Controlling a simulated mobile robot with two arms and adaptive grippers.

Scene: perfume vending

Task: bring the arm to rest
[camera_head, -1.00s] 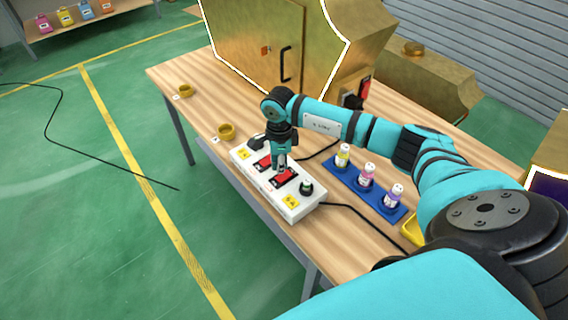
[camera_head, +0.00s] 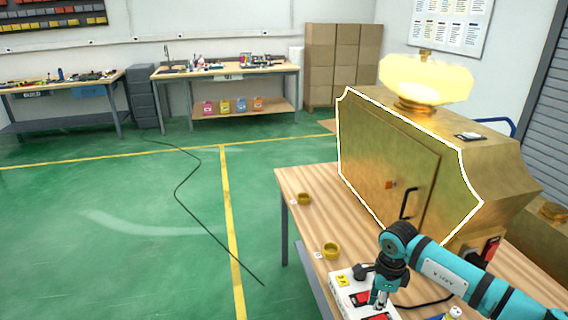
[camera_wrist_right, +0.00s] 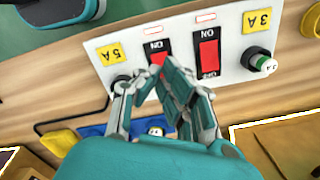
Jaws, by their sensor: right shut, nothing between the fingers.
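My right gripper (camera_head: 381,301) is at the lower right of the head view, pointing down over the white switch panel (camera_head: 343,284). In the right wrist view my right gripper (camera_wrist_right: 170,75) is shut and empty, its fingertips over or close in front of one red switch (camera_wrist_right: 158,60); whether they touch cannot be told. A second red switch (camera_wrist_right: 208,55) shows uncovered beside it. My left gripper is in neither view.
A large golden cabinet (camera_head: 375,160) with a black handle stands behind. A black cable (camera_head: 184,190) lies on the open green floor. Workbenches (camera_head: 225,70) stand far back.

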